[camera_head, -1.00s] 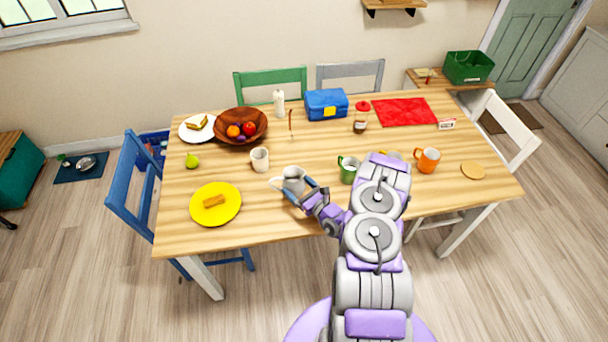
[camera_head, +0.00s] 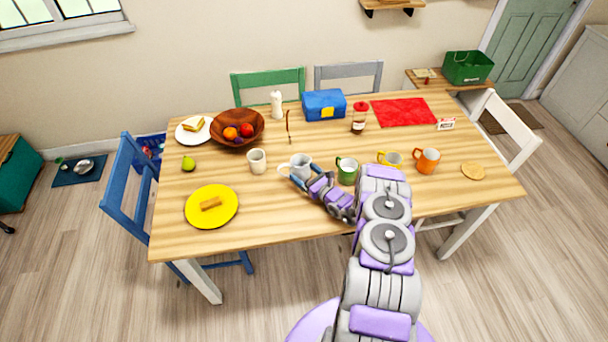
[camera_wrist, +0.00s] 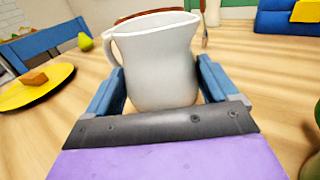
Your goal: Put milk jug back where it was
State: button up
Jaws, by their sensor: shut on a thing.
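The milk jug (camera_head: 301,166) is white with a handle on its left and a spout on its right. In the head view it is upright over the middle of the wooden table (camera_head: 240,220), between the cream mug and the green mug. In the wrist view the jug (camera_wrist: 158,62) fills the space between the blue fingers of my gripper (camera_wrist: 155,95). My gripper (camera_head: 300,180) is shut on the jug's body from the near side. I cannot tell whether the jug's base touches the table.
A cream mug (camera_head: 257,161) stands left of the jug; a green mug (camera_head: 347,171) stands close on its right. Yellow (camera_head: 390,160) and orange (camera_head: 427,161) mugs are farther right. A yellow plate (camera_head: 230,213) lies front left. A round coaster (camera_head: 473,171) and red mat (camera_head: 403,111) have bare tops.

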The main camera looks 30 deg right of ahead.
jog(key=shift+d+f, duration=0.1)
jog(key=shift+f, duration=0.1)
jog(key=o, duration=1.2)
jog(key=shift+a, duration=0.25)
jog(key=shift+c, duration=0.2)
jog(key=shift+d+r, duration=0.1)
